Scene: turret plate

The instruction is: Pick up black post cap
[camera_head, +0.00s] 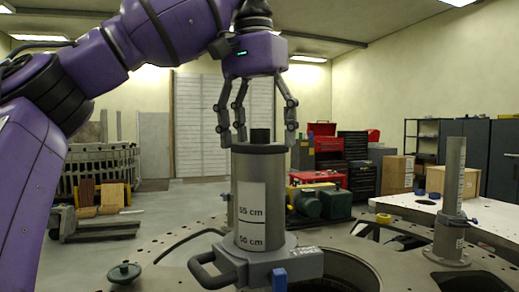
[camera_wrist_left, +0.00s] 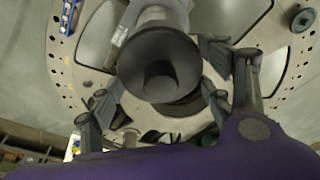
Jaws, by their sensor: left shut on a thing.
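The black post cap (camera_head: 259,148) sits at the top of a thick grey post (camera_head: 248,215) marked "55 cm" and "50 cm". The cap has a wide round rim and a narrower dark knob in its middle. My left gripper (camera_head: 258,138) comes down from above, its fingers shut on the cap at its rim. In the left wrist view the cap (camera_wrist_left: 159,68) is a dark disc between the fingers, with the post below it. I cannot tell from these views whether the cap is lifted off the post. My right gripper is not in view.
The post stands on a grey base with a handle (camera_head: 208,272) and a blue clamp (camera_head: 279,279) on the round turret plate (camera_head: 160,270). A thinner post (camera_head: 452,190) stands at the right. A small dark knob (camera_head: 124,272) is at the left. Toolboxes, cartons and cabinets stand behind.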

